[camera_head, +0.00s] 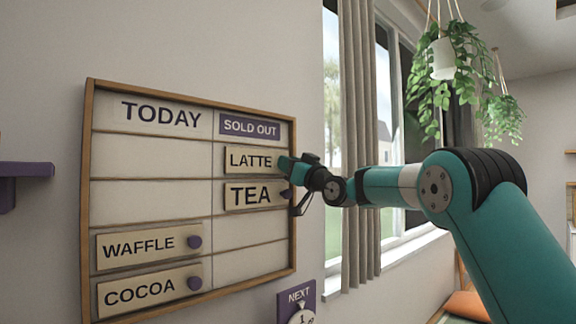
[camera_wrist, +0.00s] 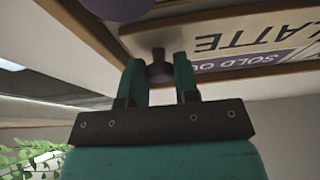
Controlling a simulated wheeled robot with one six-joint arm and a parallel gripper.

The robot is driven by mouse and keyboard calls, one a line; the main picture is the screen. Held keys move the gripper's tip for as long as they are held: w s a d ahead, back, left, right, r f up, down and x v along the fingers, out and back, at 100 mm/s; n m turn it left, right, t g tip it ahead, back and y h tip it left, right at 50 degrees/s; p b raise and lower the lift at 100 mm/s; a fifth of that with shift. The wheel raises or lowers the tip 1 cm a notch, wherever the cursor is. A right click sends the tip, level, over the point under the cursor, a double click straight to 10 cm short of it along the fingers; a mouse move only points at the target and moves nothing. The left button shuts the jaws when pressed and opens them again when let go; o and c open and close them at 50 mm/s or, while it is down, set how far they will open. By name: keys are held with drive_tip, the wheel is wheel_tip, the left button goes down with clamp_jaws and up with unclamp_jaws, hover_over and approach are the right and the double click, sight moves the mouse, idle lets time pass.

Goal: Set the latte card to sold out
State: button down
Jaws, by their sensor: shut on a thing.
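The LATTE card (camera_head: 250,160) is in the top row of the SOLD OUT column, under the purple SOLD OUT label (camera_head: 249,126). My gripper (camera_head: 284,164) is at the right end of the card and is shut on its knob. In the wrist view the two teal fingers (camera_wrist: 160,75) stand on either side of the dark knob (camera_wrist: 158,68), with the LATTE card (camera_wrist: 225,40) upside down behind it. The board (camera_head: 148,182) has a wooden frame and a TODAY column at left. In the head view my fingers hide the card's knob.
The TEA card (camera_head: 252,195) sits right below LATTE in the same column. The WAFFLE card (camera_head: 140,246) and COCOA card (camera_head: 140,291) are in the TODAY column. A purple NEXT sign (camera_head: 297,296) hangs below the board. A curtain (camera_head: 360,140) and hanging plants (camera_head: 440,75) are at right.

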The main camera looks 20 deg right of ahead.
drive_tip(key=c, duration=0.9)
unclamp_jaws()
drive_tip(key=shift+w+d, duration=0.1)
drive_tip(key=shift+d, duration=0.2)
drive_tip(key=shift+o, duration=0.2)
drive_tip(key=shift+a, duration=0.1)
drive_tip(key=b+v, duration=0.8)
drive_tip(key=v, duration=0.9)
drive_tip(key=shift+s, duration=0.25)
drive_tip(key=shift+f, duration=0.1)
